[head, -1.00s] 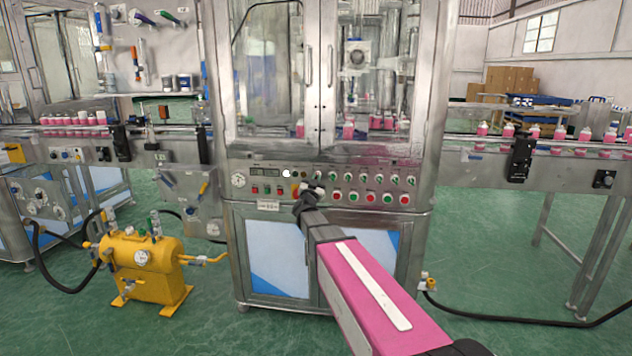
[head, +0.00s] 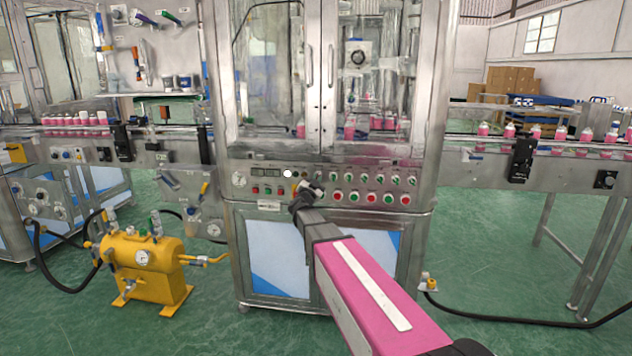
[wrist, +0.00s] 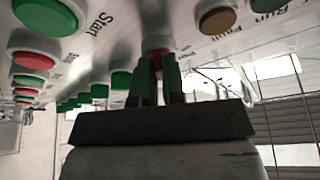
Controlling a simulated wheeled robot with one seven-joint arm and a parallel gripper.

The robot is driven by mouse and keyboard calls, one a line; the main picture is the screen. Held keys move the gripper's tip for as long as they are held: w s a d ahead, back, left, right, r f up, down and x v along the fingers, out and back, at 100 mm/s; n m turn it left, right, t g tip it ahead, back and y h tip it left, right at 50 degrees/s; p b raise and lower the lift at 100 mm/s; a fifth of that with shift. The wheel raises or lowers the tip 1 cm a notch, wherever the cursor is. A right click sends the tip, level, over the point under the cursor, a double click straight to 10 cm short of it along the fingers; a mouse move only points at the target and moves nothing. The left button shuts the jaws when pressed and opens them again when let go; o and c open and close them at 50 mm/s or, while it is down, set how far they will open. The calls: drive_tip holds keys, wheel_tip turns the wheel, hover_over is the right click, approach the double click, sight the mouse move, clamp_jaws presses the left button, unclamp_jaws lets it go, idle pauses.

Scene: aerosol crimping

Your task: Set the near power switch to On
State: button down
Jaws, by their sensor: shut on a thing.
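The control panel (head: 375,180) on the front of the steel machine carries rows of green, red and black controls. My gripper (head: 309,186) is at the left-middle of this panel, and its own wrist hides what is in front of it in the head view. In the wrist view my gripper's two dark green fingers (wrist: 156,72) are close together at the panel face. They are shut on a small red control, which I take to be the near power switch (wrist: 157,44). The fingers cover most of it, so its On or Off setting cannot be read.
A green button (wrist: 45,14) marked Start, a red button (wrist: 34,60) and an amber lamp (wrist: 217,20) lie close around my fingers. A yellow tank (head: 150,268) stands on the floor at left. Conveyors with pink cans (head: 560,133) run out on both sides.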

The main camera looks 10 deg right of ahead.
drive_tip(key=c, duration=1.2)
unclamp_jaws()
drive_tip(key=v, duration=1.1)
drive_tip(key=shift+w, duration=0.1)
drive_tip(key=shift+f, duration=0.15)
